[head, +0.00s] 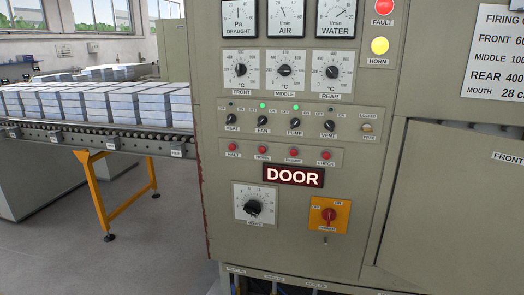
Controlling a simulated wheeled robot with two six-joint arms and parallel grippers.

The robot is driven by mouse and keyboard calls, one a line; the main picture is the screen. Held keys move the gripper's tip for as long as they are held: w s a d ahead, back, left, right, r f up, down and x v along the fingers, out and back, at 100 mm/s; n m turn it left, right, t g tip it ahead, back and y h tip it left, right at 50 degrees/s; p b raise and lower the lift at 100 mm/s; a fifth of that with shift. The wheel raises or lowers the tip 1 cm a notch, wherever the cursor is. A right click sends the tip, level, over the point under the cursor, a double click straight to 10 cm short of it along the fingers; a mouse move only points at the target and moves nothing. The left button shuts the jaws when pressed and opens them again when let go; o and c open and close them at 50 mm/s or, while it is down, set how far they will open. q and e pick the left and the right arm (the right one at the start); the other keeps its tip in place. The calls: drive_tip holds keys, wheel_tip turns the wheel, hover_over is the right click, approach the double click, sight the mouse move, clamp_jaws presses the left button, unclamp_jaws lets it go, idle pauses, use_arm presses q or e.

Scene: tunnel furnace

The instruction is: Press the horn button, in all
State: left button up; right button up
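Neither my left gripper nor my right gripper shows in the head view.
Dials, knobs, small red buttons and a lit DOOR sign (294,176) fill the panel. An orange switch plate (330,214) is low right. A roller conveyor (95,138) carries stacked pale blocks at left.

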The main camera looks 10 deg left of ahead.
use_arm(q)
clamp_jaws()
idle(1.4)
